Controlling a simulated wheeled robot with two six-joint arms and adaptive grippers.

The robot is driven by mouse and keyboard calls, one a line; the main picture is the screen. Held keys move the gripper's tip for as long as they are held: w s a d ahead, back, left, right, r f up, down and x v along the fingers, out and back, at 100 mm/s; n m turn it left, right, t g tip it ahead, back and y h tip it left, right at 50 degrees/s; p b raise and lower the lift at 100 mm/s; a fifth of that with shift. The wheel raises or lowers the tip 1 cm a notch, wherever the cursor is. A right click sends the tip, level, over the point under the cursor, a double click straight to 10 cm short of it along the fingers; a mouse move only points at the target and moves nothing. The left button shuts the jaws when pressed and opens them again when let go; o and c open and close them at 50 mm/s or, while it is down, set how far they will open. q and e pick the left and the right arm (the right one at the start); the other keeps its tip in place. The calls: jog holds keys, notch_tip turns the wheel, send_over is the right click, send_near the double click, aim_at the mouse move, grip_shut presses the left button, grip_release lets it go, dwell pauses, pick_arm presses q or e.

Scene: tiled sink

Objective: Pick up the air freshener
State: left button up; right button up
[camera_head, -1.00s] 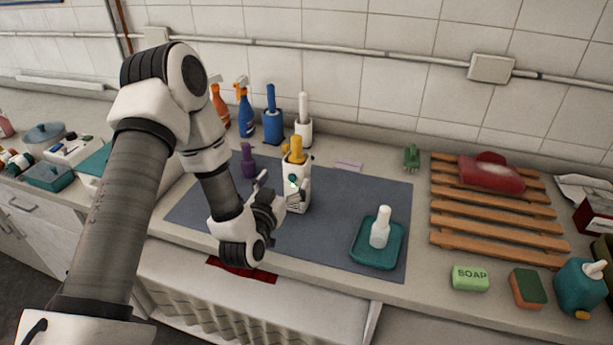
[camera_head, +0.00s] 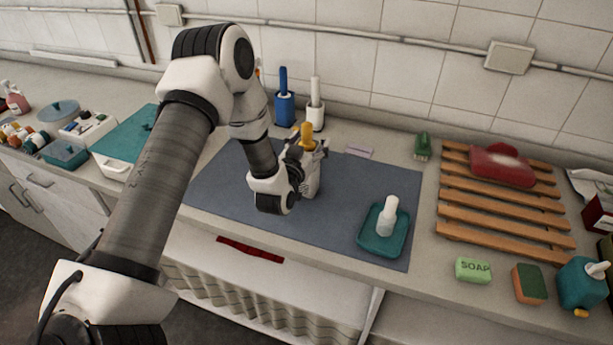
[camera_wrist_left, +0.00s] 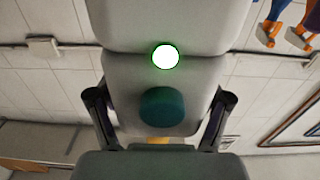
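The air freshener, a pale box-shaped body (camera_head: 312,180), stands upright on the blue-grey mat (camera_head: 225,178). In the left wrist view its pale face (camera_wrist_left: 155,75) fills the middle, with a round teal button and a bright green-ringed light. A yellow knob (camera_head: 306,137) shows at its top; I cannot tell whether it belongs to it. My left gripper (camera_wrist_left: 158,98) is open, with one finger on each side of the body. In the head view the left gripper (camera_head: 300,165) is partly hidden by its own wrist. My right gripper is out of view.
A teal tray (camera_head: 372,246) with a white bottle (camera_head: 387,216) stands right of the gripper. A wooden rack (camera_head: 495,215) with a red item (camera_head: 503,165) lies further right. Blue (camera_head: 284,100) and white (camera_head: 315,108) handled items stand behind, by the wall.

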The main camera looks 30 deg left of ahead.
pick_arm(q)
grip_shut()
